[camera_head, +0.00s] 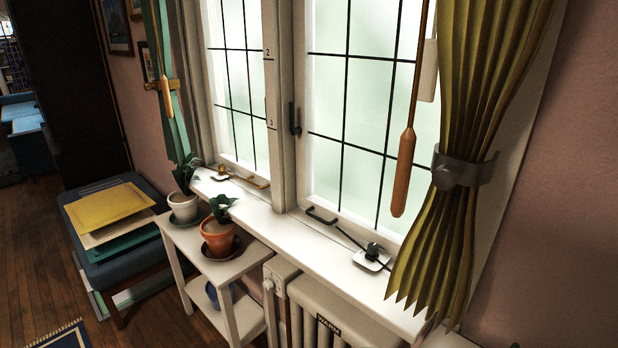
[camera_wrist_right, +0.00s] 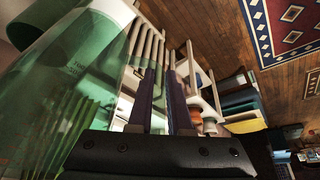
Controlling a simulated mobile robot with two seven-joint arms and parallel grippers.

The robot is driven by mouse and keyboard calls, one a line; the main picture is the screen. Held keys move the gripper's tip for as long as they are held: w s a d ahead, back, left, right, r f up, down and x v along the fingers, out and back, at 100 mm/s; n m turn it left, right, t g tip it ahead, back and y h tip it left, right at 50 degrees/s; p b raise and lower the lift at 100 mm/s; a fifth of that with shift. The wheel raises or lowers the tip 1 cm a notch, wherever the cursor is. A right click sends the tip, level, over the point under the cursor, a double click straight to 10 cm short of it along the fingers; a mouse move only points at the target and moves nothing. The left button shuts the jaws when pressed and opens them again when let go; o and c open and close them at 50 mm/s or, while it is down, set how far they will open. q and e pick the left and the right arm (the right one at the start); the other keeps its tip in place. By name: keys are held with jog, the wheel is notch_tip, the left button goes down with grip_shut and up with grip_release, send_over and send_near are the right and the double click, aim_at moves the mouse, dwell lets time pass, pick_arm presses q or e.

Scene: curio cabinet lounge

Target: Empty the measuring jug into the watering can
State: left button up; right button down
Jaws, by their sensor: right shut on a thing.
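In the right wrist view a large see-through, green-tinted vessel with small printed marks, which I take for the measuring jug (camera_wrist_right: 85,62), fills the left side close to the camera. My right gripper (camera_wrist_right: 164,80) shows there with its two dark fingers close together, beside the vessel. It is shut on the jug, but the exact grip point is hard to make out. The jug's contents cannot be told. I cannot make out the watering can for certain. Neither gripper is in the head view, and my left gripper is in no view.
A white plant stand (camera_head: 251,253) holds a terracotta pot (camera_head: 218,238) and a pale pot (camera_head: 184,208), with a partly hidden blue object (camera_head: 228,294) below. A radiator (camera_head: 335,318), a window sill (camera_head: 270,225) and a curtain (camera_head: 440,235) stand right of it. A blue stool (camera_head: 95,271) carries folders.

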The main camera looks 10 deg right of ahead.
jog(key=s+p, duration=0.4)
jog(key=s, duration=0.6)
jog(key=shift+s+a, duration=0.3)
jog(key=shift+s, duration=0.1)
dwell(0.7)
jog(key=shift+w+d+r, duration=0.1)
